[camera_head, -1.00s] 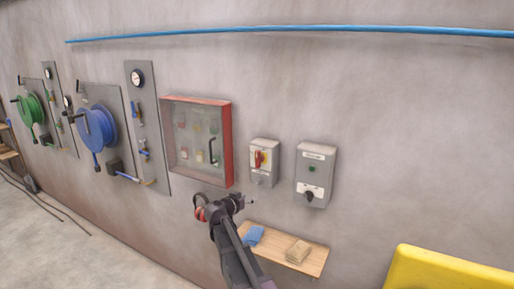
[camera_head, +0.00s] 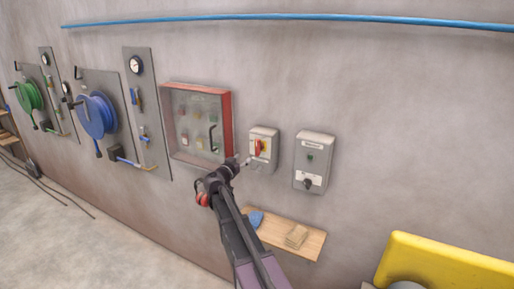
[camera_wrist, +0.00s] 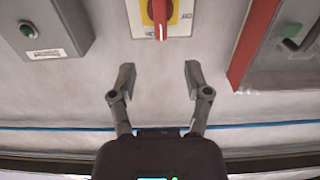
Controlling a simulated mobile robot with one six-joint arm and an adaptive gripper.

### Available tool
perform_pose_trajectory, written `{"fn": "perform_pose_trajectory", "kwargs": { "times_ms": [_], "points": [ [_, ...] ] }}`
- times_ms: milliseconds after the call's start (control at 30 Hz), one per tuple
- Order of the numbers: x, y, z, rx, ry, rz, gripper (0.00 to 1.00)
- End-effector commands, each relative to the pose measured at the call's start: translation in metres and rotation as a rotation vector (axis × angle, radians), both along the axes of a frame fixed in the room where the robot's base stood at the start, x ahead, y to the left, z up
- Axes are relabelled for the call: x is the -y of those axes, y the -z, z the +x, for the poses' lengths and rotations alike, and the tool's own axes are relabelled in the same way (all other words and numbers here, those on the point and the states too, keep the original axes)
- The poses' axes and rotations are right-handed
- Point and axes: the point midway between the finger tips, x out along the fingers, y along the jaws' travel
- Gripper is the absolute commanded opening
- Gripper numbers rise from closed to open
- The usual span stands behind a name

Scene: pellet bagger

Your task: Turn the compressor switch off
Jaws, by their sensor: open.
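A grey switch box (camera_head: 262,166) on the wall carries a red rotary handle (camera_head: 259,148) on a yellow plate. The handle also shows at the top middle of the wrist view (camera_wrist: 160,14), and it looks roughly vertical. To its right, a second grey box (camera_head: 313,165) has a green lamp and a black knob (camera_head: 308,184). Its label is too small to read, so I cannot tell which box is the compressor's. My gripper (camera_wrist: 158,80) is open and empty, its fingers apart and pointing toward the red handle. In the head view my gripper (camera_head: 243,162) is just left of the red-handled box.
A red-framed cabinet (camera_head: 229,128) is on the wall left of my gripper. A yellow object (camera_head: 440,258) stands at the lower right.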

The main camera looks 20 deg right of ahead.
Motion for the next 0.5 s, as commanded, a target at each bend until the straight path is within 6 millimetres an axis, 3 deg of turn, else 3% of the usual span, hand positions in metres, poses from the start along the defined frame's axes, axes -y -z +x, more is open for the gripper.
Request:
{"fn": "perform_pose_trajectory", "kwargs": {
  "times_ms": [500],
  "points": [
    [0.05,0.0,0.041,-0.001,0.001,0.001,0.63]
  ]
}}
